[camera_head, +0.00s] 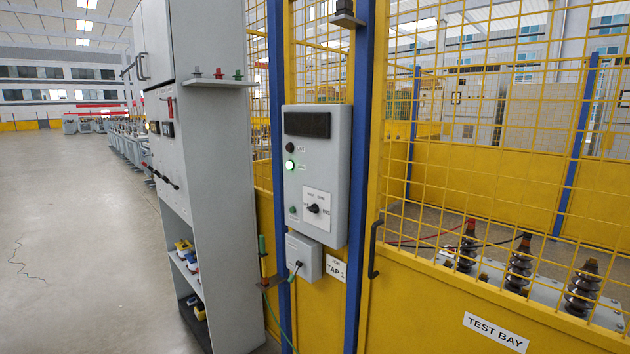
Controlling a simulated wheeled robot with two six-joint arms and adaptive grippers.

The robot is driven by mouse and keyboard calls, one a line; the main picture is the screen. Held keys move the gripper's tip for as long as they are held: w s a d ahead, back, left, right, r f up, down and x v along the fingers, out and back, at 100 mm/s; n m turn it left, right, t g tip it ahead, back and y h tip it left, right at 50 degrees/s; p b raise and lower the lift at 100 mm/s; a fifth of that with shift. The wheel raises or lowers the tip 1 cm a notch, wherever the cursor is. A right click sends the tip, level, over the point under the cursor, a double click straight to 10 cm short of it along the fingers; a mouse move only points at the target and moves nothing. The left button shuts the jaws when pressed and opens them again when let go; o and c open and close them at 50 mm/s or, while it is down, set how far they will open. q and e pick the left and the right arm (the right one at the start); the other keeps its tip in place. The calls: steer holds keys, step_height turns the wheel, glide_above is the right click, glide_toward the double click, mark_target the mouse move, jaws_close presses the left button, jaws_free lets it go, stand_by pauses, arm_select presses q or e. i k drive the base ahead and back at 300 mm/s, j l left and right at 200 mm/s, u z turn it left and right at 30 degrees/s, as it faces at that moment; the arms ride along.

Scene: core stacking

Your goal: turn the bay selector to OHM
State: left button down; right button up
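The bay selector (313,208) is a black rotary knob on a white square label plate, low on a grey control box (335,160). Small lettering surrounds the knob, but it is too small to read surely, so I cannot tell which position it points at. Above it on the box are a dark display (307,125), a dark round lamp (290,147) and a lit green lamp (290,165). A small green button or lamp (292,210) sits left of the knob. Neither of my grippers shows in the head view.
The box hangs between blue posts of a yellow mesh fence. A black door handle (374,250) sticks out at its right. A tall grey cabinet (215,180) with a shelf stands left. A smaller grey box (304,257) with a cable hangs below. Open floor (80,240) lies far left.

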mark_target(314, 209)
steer(key=i+j, duration=0.15)
steer(key=j, duration=0.2)
steer(key=i+j, duration=0.2)
steer(key=j, duration=0.15)
steer(key=i+j, duration=0.15)
steer(key=j, duration=0.25)
